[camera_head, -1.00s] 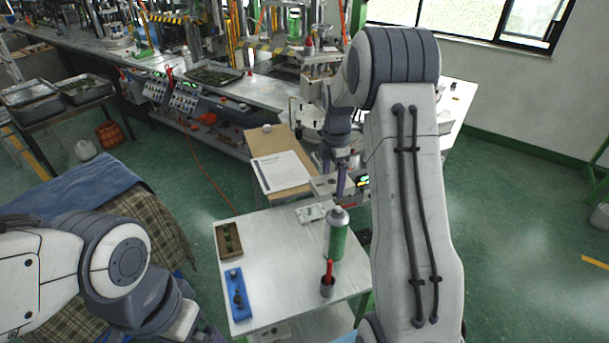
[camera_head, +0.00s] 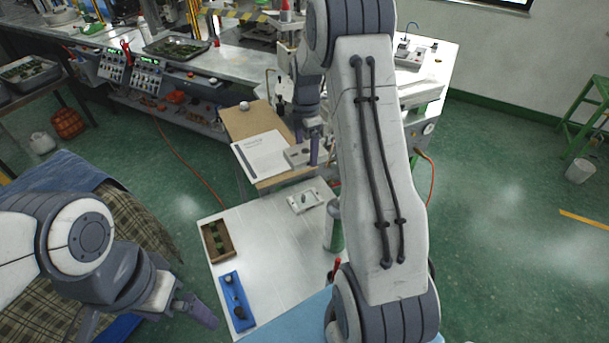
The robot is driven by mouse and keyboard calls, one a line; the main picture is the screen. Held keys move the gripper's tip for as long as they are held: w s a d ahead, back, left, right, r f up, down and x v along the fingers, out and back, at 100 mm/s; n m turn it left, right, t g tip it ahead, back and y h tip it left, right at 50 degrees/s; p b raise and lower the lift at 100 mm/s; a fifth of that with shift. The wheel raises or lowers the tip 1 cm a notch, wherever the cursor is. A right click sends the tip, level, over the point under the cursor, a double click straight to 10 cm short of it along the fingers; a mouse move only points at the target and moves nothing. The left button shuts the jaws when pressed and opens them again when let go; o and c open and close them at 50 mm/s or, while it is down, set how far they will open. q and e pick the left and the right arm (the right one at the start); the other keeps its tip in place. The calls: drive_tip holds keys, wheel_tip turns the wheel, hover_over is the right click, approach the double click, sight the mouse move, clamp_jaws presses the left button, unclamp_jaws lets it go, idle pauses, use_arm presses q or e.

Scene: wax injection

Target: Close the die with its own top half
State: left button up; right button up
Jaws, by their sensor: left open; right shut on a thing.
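The lower die half (camera_head: 306,201), a pale metal plate with a dark recess, lies open-faced on the white table top (camera_head: 270,245) near its far edge. My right gripper (camera_head: 312,153) is shut on a grey metal block (camera_head: 297,156), which looks like the die's top half. It holds the block beyond the lower half, apart from it, near the far edge of the table. The finger contact is small and partly hidden. My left gripper (camera_head: 202,313) is open and empty at the lower left, beside the table's left edge.
A brown tray with green pieces (camera_head: 217,240) and a blue tray with dark tools (camera_head: 237,301) stand on the left of the table. A green bottle (camera_head: 333,236) is partly hidden by my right arm. A paper (camera_head: 262,155) lies on a board behind. The middle is clear.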

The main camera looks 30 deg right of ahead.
wheel_tip(320, 180, down, 10)
drive_tip(key=b, duration=0.3)
drive_tip(key=shift+w+a, duration=0.1)
drive_tip(key=shift+a, duration=0.05)
wheel_tip(320, 180, down, 5)
drive_tip(key=b, duration=0.3)
drive_tip(key=shift+f+b, duration=0.35)
drive_tip(key=shift+f, duration=0.1)
idle(1.6)
drive_tip(key=shift+f+b, duration=0.5)
drive_tip(key=shift+f, duration=0.55)
